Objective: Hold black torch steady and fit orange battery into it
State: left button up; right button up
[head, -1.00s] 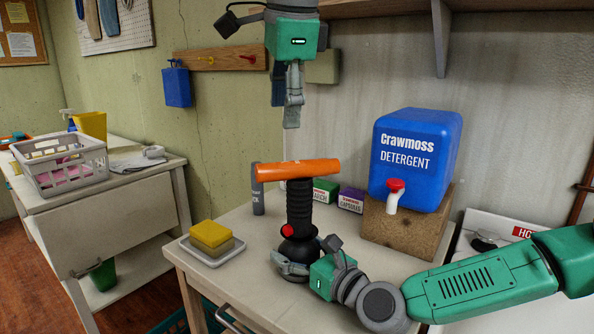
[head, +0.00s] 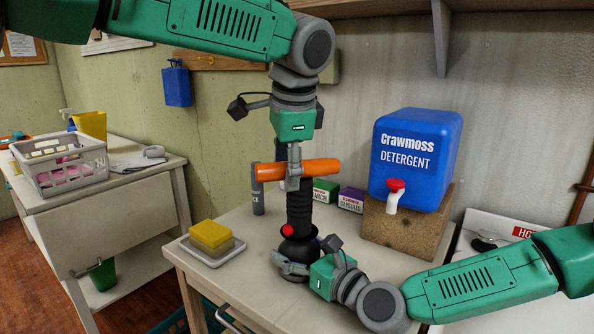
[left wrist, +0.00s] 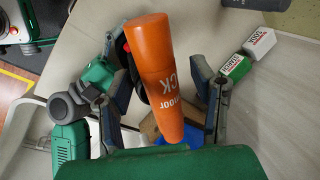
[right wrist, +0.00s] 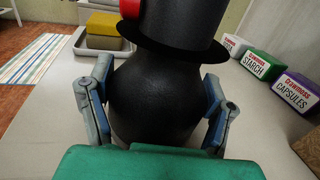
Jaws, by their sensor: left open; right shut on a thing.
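The black torch (head: 299,206) stands upright on the table, wide round end down, with a red button on its side. The orange battery (head: 325,168) lies level across the torch's top end, crosswise and not inside it. My left gripper (head: 293,181) has come down over the battery from above. In the left wrist view its open fingers (left wrist: 155,85) stand on either side of the battery (left wrist: 155,60), with gaps visible. My right gripper (head: 293,268) is shut on the torch's bulbous lower part (right wrist: 157,95), low over the table. The torch's top opening is hidden.
Behind the torch are a dark grey cylinder (head: 258,188), small green (head: 325,190) and purple (head: 351,200) boxes, and a blue detergent jug (head: 415,160) on a brown block. A yellow sponge (head: 211,236) lies on a tray at the table's left. The front middle is clear.

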pick_arm(q)
grip_shut()
jog(key=shift+w+r, duration=0.1)
jog(key=shift+r, duration=0.1)
